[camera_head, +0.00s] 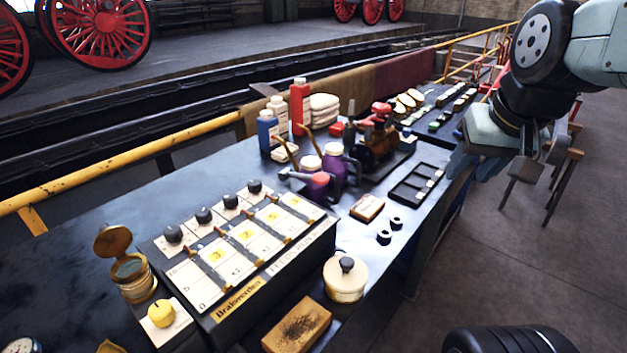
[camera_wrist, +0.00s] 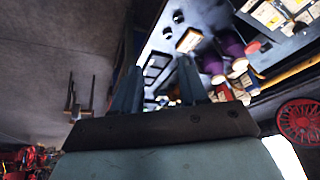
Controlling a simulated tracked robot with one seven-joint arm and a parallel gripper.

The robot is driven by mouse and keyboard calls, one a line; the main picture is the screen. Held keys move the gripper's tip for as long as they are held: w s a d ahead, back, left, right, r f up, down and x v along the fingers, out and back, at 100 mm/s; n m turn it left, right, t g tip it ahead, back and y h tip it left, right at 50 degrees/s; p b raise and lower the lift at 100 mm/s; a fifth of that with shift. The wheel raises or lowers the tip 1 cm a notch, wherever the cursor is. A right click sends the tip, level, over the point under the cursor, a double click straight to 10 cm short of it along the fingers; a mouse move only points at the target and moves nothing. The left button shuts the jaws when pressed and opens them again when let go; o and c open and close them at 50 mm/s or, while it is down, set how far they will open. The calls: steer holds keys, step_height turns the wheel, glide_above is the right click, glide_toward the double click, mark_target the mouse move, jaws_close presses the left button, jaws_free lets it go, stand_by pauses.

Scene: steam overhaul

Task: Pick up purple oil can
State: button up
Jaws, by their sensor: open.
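Two purple oil cans stand close together mid-bench. In the head view one (camera_head: 337,173) has a white cap; the other (camera_head: 316,191) is partly hidden behind a pinkish-red top in front of it. In the wrist view two purple bodies (camera_wrist: 212,64) and (camera_wrist: 231,43) show beyond my fingers, up and to the right, with pale caps. My gripper (camera_head: 470,172) hangs beyond the right edge of the bench, well apart from the cans. Its two fingers are spread and empty, also in the wrist view (camera_wrist: 160,66).
A dark compartment tray (camera_head: 415,184), a small brown box (camera_head: 367,208) and black rings lie between the cans and the bench edge. A brown machine (camera_head: 378,145), a red bottle (camera_head: 300,105) and a blue bottle (camera_head: 267,130) stand behind. A labelled panel (camera_head: 240,250) is front left.

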steer(key=w+a+f+m+g+y, duration=0.4)
steer(key=w+a+f+g+y, duration=0.1)
steer(key=w+f+g, duration=0.15)
steer(key=m+t+y, duration=0.3)
steer(key=m+y, duration=0.9)
steer(key=m, duration=0.2)
glide_toward(337, 187)
steer(key=d, duration=0.3)
steer(key=shift+w+d+f, duration=0.2)
steer(key=shift+d+f, duration=0.1)
steer(key=shift+d, duration=0.1)
steer(key=shift+w+a+f, duration=0.1)
steer(key=shift+a, duration=0.05)
steer(key=a, duration=1.3)
steer(key=shift+w+a+f, duration=0.2)
steer(key=shift+w, duration=0.2)
jaws_close()
